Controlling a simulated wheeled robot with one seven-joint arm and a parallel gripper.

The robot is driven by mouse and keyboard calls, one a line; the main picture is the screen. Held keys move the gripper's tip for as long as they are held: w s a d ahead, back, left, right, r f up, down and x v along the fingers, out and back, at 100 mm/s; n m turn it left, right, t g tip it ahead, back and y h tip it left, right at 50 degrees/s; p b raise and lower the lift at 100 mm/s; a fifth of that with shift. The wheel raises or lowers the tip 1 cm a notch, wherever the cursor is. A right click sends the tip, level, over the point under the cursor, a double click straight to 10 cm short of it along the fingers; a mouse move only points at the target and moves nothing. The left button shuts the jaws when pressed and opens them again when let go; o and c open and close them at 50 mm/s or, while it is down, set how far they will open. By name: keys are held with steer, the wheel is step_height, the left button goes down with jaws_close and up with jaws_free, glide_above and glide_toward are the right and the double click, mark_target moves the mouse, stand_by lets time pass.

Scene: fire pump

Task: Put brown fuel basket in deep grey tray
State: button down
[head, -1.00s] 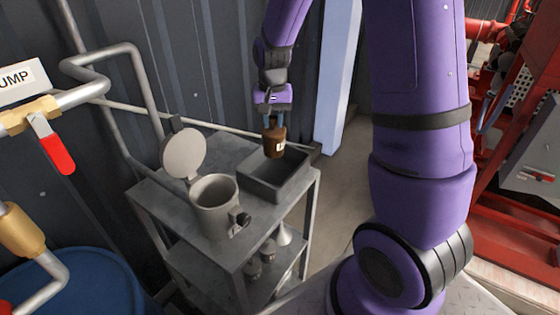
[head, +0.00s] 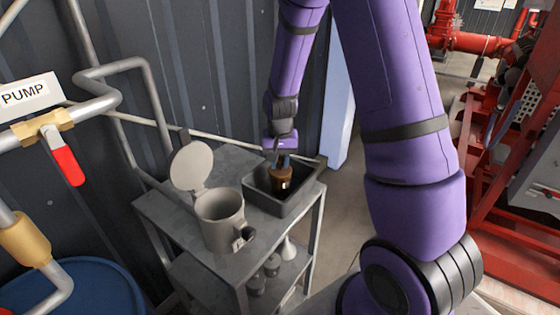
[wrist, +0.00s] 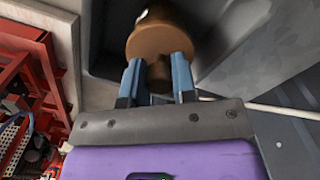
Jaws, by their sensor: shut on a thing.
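The brown fuel basket (head: 281,180) is in my gripper (head: 282,162), upright and within the walls of the deep grey tray (head: 278,208). The tray stands on the right part of the grey metal cart top. In the wrist view the basket (wrist: 160,38) sits between the two blue fingers of my gripper (wrist: 158,75), which are shut on its narrow top part. Whether the basket's bottom touches the tray floor cannot be seen.
A grey canister (head: 220,220) with its round lid (head: 191,166) open stands left of the tray on the cart (head: 165,215). A funnel and small containers are on the lower shelf. A red-handled valve (head: 64,158) and blue drum (head: 75,290) are at left.

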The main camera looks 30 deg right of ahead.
steer(key=shift+f, duration=0.1)
steer(key=c, duration=0.9)
jaws_free()
step_height(320, 180, up, 12)
steer(key=s+a+r+n+t, duration=0.3)
steer(key=s+a+r, duration=0.1)
steer(key=s+r, duration=0.8)
steer(key=s+r+n, duration=0.1)
steer(key=s, duration=0.3)
steer(key=s+a+r+n+t, duration=0.1)
steer(key=s+r, duration=0.1)
steer(key=s, duration=0.3)
steer(key=s+a+r+n+t, duration=0.1)
steer(key=s+r, duration=0.1)
steer(key=s, duration=0.2)
steer(key=shift+s+a+r, duration=0.2)
steer(key=shift+s+r, duration=0.05)
steer(key=shift+s, duration=0.05)
